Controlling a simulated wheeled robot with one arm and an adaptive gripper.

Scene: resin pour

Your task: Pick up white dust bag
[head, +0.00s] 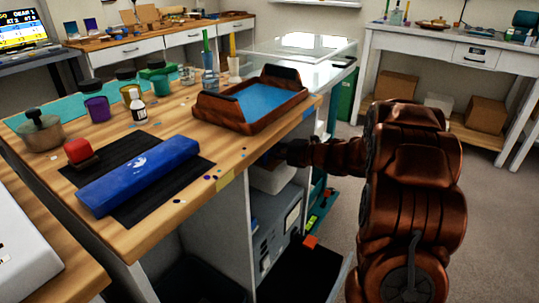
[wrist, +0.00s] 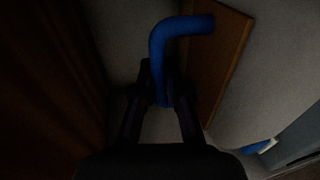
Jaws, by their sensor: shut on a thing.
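A whitish rounded thing (head: 272,178), which may be the white dust bag, shows under the worktable's front edge in the head view; its upper part is hidden by the table and my gripper. My gripper (head: 285,155) reaches in from the right just above it, its fingertips in shadow beneath the tabletop. In the dark wrist view, my gripper (wrist: 162,85) is shut on a blue bent tube (wrist: 180,32), which runs up from between the fingers and bends right. I cannot tell whether the tube belongs to the bag. Pale grey surfaces lie behind it.
The worktable (head: 235,160) overhangs my gripper closely. On it are a wooden tray with a blue inside (head: 235,112), a blue roll (head: 140,175) on a black mat and several bottles. A grey unit (head: 275,235) stands below. The floor at right (head: 490,230) is clear.

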